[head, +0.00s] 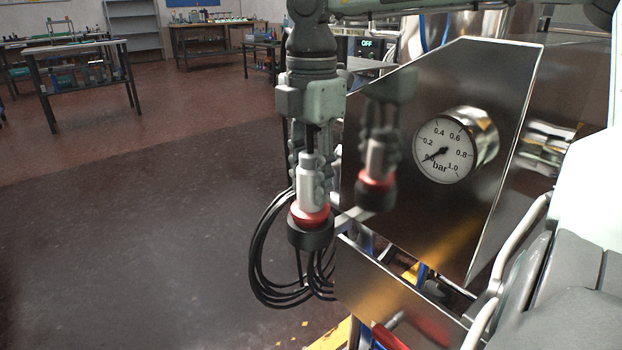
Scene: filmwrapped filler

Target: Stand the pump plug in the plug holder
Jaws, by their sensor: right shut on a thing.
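The pump plug (312,190) is a silver cylinder with a red collar, upright near the middle of the head view. My right gripper (309,160) points down from above and is shut on the plug's upper part. The plug holder (310,236) looks like a black ring on a short metal bracket from the steel panel. The red collar is directly above the black ring and appears to meet it. I cannot tell whether the plug is fully seated. A coil of black cable (256,262) hangs around and below the ring. My left gripper is not in view.
The shiny steel panel (440,85) stands close on the right and mirrors the gripper and plug. A pressure gauge (444,150) on it reads near zero. Open floor (140,240) lies to the left; workbenches (85,62) stand far back.

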